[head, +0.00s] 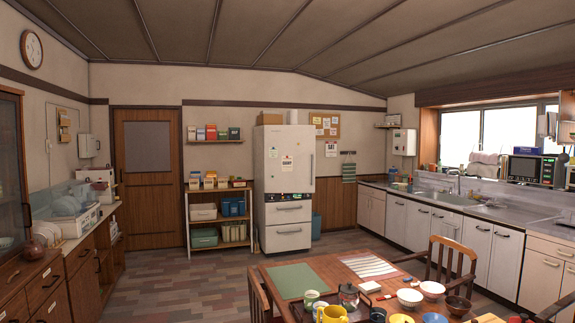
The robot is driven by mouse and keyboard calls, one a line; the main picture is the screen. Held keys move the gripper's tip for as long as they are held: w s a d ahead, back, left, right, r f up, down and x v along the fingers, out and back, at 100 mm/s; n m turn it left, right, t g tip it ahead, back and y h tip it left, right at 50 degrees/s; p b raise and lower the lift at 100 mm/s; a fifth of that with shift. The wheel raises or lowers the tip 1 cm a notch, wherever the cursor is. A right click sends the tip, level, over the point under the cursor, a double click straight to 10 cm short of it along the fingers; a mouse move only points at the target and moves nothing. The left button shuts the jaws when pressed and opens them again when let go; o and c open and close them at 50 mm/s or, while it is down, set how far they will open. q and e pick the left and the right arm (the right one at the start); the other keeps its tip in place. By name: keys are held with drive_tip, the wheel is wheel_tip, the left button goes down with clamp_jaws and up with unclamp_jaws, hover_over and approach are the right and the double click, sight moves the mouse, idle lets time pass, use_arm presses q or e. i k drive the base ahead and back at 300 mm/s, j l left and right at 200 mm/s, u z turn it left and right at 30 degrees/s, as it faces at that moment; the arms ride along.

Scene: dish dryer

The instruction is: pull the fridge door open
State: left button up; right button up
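A thin vertical handle (312,170) runs along the right edge of this door. Two drawers with dark horizontal handles (289,209) sit below it and look closed. Neither of my grippers can be made out in the head view, and the fridge is far across the room.
A dining table (335,271) with bowls, cups and a teapot stands in front, with chairs (447,261) around it. Shelves (188,217) stand left of the fridge. Counters (487,219) line the right wall, cabinets (51,283) the left. Open floor (180,270) lies left of the table.

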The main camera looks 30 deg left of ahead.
sight(289, 150)
drive_tip(key=j+u, duration=0.3)
drive_tip(key=i+j+u, duration=0.45)
drive_tip(key=j, duration=0.4)
drive_tip(key=i+j+u, duration=0.5)
drive_tip(key=i+j, duration=0.2)
drive_tip(key=i+j+u, duration=0.25)
drive_tip(key=i, duration=0.55)
drive_tip(key=i+u, duration=0.25)
drive_tip(key=i, duration=2.25)
drive_tip(key=i+l+z, duration=0.1)
drive_tip(key=i+z, duration=0.3)
drive_tip(key=i, duration=0.15)
drive_tip(key=i+z, duration=0.4)
drive_tip(key=i, duration=0.15)
drive_tip(key=i+j+z, duration=0.4)
drive_tip(key=i, duration=0.15)
drive_tip(key=i+l+z, duration=0.25)
drive_tip(key=i+z, duration=0.15)
drive_tip(key=i+l+z, duration=0.1)
drive_tip(key=i+z, duration=0.65)
drive_tip(key=i+j+z, duration=0.2)
drive_tip(key=i+z, duration=0.2)
drive_tip(key=i, duration=0.15)
